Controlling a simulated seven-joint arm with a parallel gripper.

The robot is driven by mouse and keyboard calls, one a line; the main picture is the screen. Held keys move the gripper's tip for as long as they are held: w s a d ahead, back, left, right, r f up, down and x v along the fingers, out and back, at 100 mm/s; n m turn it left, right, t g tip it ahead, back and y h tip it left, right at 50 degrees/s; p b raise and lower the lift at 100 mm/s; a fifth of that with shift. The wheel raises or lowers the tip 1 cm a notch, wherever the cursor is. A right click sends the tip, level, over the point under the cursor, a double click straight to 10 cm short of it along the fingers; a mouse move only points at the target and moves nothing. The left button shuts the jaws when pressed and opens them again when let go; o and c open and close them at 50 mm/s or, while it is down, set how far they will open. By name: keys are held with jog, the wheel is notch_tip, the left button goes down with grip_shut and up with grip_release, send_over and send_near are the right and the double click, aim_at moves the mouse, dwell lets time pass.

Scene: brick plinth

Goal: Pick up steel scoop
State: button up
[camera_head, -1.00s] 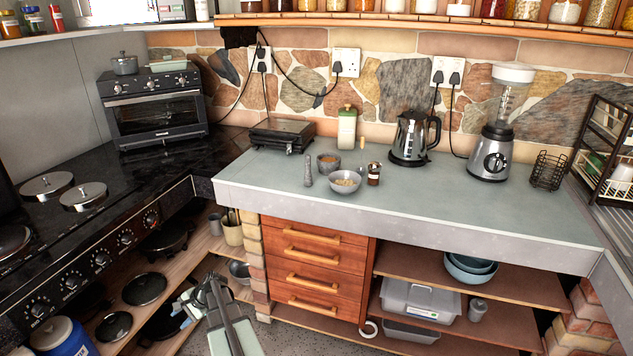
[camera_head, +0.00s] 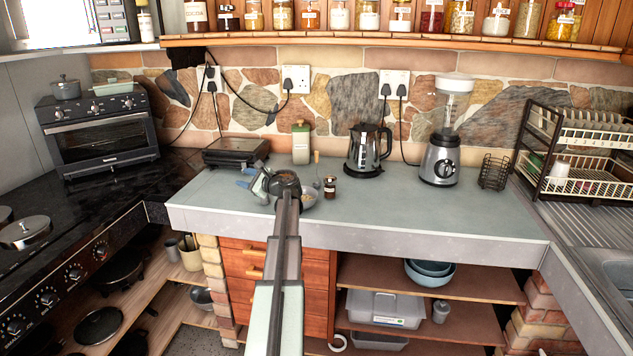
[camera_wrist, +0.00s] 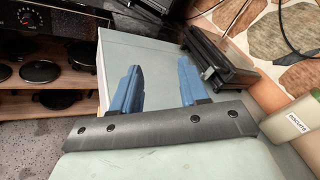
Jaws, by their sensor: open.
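I cannot make out a steel scoop in either view. My gripper (camera_head: 245,178) is open over the left part of the grey-green counter, with its blue fingers pointing left. In the wrist view my gripper (camera_wrist: 160,72) has its two blue fingers spread, with only bare counter between them. A bowl (camera_head: 310,197) of pale contents stands right of my wrist and is partly hidden by it. The small pot and the grey upright pestle-like object seen earlier are hidden or not clear behind my arm.
A small brown jar (camera_head: 330,185) stands right of the bowl. A black press (camera_head: 235,151), a green canister (camera_head: 301,143), a kettle (camera_head: 368,151) and a blender (camera_head: 441,150) line the back. The counter's right half (camera_head: 430,208) is mostly clear.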

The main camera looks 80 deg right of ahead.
jog(key=s+d+r+m+h, duration=0.2)
jog(key=s+d+r, duration=0.1)
jog(key=s, duration=0.3)
jog(key=s+d+r+m+h, duration=0.1)
jog(key=s+d+r+m, duration=0.15)
jog(key=s, duration=0.35)
jog(key=m+g+h, duration=0.3)
jog(key=m+h, duration=0.1)
jog(key=m, duration=0.3)
send_near(317, 161)
jog(key=shift+r+x, duration=0.25)
jog(key=shift+x, duration=1.55)
jog(key=shift+r+x, duration=0.2)
jog(key=shift+x, duration=1.65)
jog(key=shift+r+x, duration=0.25)
jog(key=shift+x, duration=1.55)
jog(key=shift+s, duration=0.15)
jog(key=shift+c, duration=0.2)
grip_shut()
